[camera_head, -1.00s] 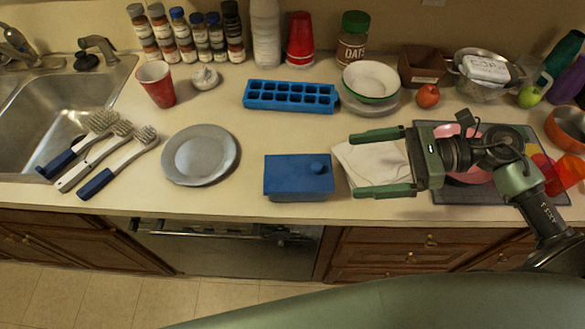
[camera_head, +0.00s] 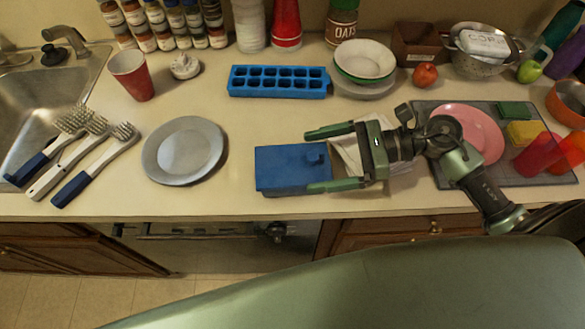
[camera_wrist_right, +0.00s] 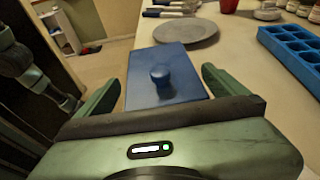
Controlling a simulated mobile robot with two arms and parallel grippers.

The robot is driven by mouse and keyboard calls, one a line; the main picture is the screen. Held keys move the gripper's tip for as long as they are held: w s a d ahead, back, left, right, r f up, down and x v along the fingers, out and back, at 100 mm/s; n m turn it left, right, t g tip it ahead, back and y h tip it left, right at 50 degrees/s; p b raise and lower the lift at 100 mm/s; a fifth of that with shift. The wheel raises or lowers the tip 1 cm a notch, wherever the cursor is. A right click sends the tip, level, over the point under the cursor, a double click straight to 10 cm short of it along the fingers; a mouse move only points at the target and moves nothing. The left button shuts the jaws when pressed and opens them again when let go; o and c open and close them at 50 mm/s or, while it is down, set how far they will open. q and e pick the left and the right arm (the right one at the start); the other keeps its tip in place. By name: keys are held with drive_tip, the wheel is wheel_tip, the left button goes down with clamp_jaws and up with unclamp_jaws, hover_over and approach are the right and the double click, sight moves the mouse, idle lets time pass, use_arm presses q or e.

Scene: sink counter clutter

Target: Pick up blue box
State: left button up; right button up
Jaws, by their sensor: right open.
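The blue box (camera_head: 284,169) is a flat-topped box with a round knob on its lid. It sits on the counter near the front edge. My right gripper (camera_head: 320,160) is open, with its two green fingers reaching in from the right at the box's right end. In the head view the front finger overlaps the box's lower right corner. In the right wrist view the box (camera_wrist_right: 165,78) lies between the open fingers (camera_wrist_right: 160,95), with the knob centred. Whether a finger touches the box I cannot tell. My left gripper is not in view.
A grey plate (camera_head: 184,150) lies left of the box. A blue ice cube tray (camera_head: 279,81) lies behind it. A white cloth (camera_head: 345,150) is partly under my right gripper. A dark mat (camera_head: 440,170) with a pink plate (camera_head: 477,135) is to the right.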

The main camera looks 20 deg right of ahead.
sight(293, 164)
drive_tip(key=p+x, duration=0.2)
drive_tip(key=x, duration=0.1)
drive_tip(key=p+x, duration=0.1)
drive_tip(key=x, duration=0.1)
drive_tip(key=shift+r, duration=0.4)
drive_tip(key=shift+w+a+f, duration=0.1)
drive_tip(key=shift+a+f, duration=0.15)
drive_tip(key=shift+a, duration=0.15)
drive_tip(key=c, duration=1.1)
